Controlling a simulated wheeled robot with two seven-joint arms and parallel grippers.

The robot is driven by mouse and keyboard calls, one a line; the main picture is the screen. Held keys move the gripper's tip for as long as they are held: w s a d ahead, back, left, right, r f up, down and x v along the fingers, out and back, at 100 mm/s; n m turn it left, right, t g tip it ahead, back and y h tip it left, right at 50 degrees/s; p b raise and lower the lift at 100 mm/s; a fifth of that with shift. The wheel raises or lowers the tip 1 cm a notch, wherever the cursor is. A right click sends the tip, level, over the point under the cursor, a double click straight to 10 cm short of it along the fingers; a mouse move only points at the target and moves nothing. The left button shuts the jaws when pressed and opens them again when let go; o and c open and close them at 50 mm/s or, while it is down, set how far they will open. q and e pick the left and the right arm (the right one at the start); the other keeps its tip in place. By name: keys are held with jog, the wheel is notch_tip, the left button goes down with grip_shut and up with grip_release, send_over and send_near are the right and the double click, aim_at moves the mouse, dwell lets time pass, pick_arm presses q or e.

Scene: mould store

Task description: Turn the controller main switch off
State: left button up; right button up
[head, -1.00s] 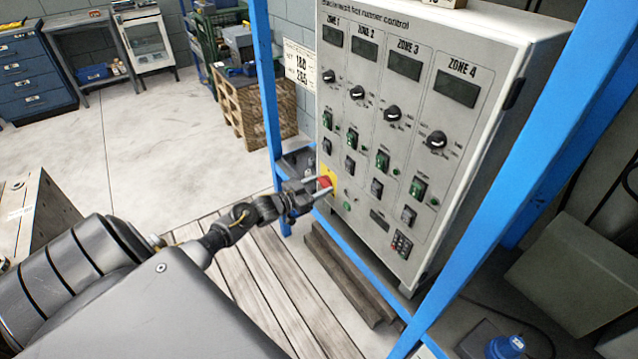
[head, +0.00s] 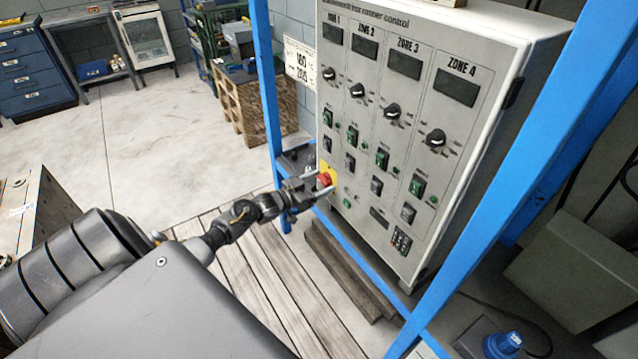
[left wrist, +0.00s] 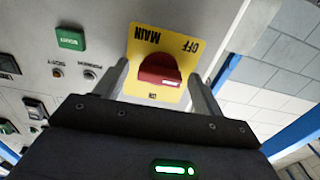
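The main switch is a red knob (head: 325,179) on a yellow plate (head: 324,168), low on the left side of the grey controller cabinet (head: 470,35). In the left wrist view the red knob (left wrist: 158,72) sits on the yellow plate (left wrist: 165,42), whose MAIN and OFF lettering appears upside down. My left gripper (head: 327,190) is at the switch. Its two fingers (left wrist: 158,80) stand open on either side of the knob, with a visible gap at each side. I cannot tell the knob's setting for sure. My right gripper is not in view.
A blue frame post (head: 268,100) stands just left of the cabinet, and a blue diagonal beam (head: 540,170) crosses on the right. A green button (left wrist: 71,39) is beside the plate. Wooden slats (head: 265,270) lie below; open floor (head: 170,140) is at left.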

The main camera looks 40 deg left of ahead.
pick_arm(q)
jog(key=b+v, duration=0.1)
jog(key=v, duration=1)
jog(key=shift+w, duration=0.1)
dwell(0.5)
